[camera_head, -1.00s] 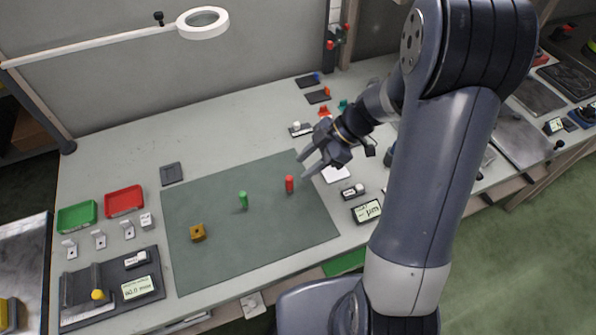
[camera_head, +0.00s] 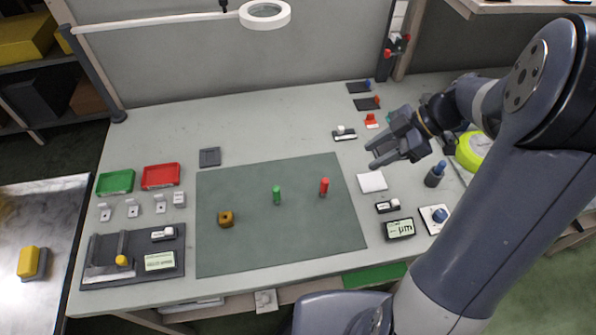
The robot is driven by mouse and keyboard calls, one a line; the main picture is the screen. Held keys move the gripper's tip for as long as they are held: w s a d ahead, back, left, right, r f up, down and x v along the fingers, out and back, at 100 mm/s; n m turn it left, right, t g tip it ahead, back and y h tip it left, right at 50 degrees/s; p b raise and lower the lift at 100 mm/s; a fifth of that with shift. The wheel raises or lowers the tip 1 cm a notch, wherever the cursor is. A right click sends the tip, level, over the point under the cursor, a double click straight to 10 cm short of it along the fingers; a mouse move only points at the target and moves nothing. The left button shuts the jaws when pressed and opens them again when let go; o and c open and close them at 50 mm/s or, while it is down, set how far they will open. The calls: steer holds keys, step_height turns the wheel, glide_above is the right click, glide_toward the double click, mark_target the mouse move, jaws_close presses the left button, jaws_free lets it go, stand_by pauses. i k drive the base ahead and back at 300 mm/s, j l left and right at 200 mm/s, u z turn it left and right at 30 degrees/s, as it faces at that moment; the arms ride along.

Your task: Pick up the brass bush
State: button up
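The brass bush (camera_head: 226,219) is a small golden-brown block-like piece with a dark hole on top. It sits on the left part of the dark green mat (camera_head: 290,245). My gripper (camera_head: 371,158) is above the right side of the bench, beyond the mat's right edge, well to the right of the bush. Its two fingers point left and are spread apart, with nothing between them.
A green pin (camera_head: 277,195) and a red pin (camera_head: 324,188) stand on the mat between the bush and my gripper. Green (camera_head: 115,182) and red (camera_head: 161,176) trays lie at left. A gauge stand (camera_head: 132,258) is left of the mat. A ring lamp (camera_head: 265,14) hangs above the back.

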mark_target(226, 219)
steer(key=l+u, duration=0.55)
steer(key=l, duration=0.15)
steer(key=j+u, duration=0.35)
steer(key=i+j+u, duration=0.1)
steer(key=u, duration=0.25)
steer(key=j+u, duration=0.35)
steer(key=i+l, duration=0.05)
steer(key=l, duration=0.05)
